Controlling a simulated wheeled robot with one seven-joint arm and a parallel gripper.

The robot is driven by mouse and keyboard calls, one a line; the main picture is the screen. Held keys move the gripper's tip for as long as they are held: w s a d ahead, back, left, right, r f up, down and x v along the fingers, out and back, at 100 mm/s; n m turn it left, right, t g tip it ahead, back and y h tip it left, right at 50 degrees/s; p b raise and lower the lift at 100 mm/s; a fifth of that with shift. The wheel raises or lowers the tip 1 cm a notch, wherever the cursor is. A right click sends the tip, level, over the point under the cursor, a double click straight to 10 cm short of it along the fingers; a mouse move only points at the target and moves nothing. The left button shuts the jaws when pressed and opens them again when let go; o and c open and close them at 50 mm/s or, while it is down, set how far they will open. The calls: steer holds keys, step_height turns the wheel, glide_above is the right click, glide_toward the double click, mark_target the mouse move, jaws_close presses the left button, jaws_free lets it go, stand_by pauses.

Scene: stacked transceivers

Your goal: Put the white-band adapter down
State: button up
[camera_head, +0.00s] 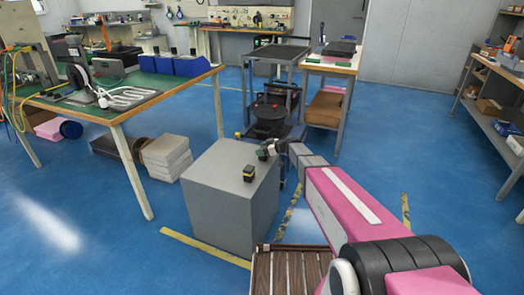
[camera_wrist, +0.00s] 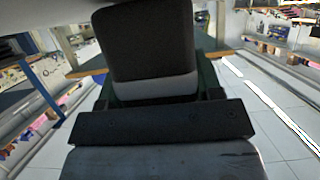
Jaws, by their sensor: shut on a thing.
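The white-band adapter (camera_wrist: 152,45) fills the upper middle of the wrist view as a dark block with a pale band along its lower end. My gripper (camera_head: 267,149) is shut on it, near the far right edge of the grey block's top in the head view. The adapter is very small there and partly hidden by the gripper. A small black piece with yellow on it (camera_head: 248,174) stands on the grey block (camera_head: 225,200), a little nearer to me than my gripper. I cannot tell whether the adapter touches the block's top.
The left and front of the block's top are bare. A small yellow thing (camera_head: 238,135) shows at its back edge. A green-topped table (camera_head: 165,85) stands to the left and a dark cart (camera_head: 275,53) behind. A slatted brown surface (camera_head: 290,270) is close to me.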

steer(key=shift+f, duration=0.1)
steer(key=o, duration=1)
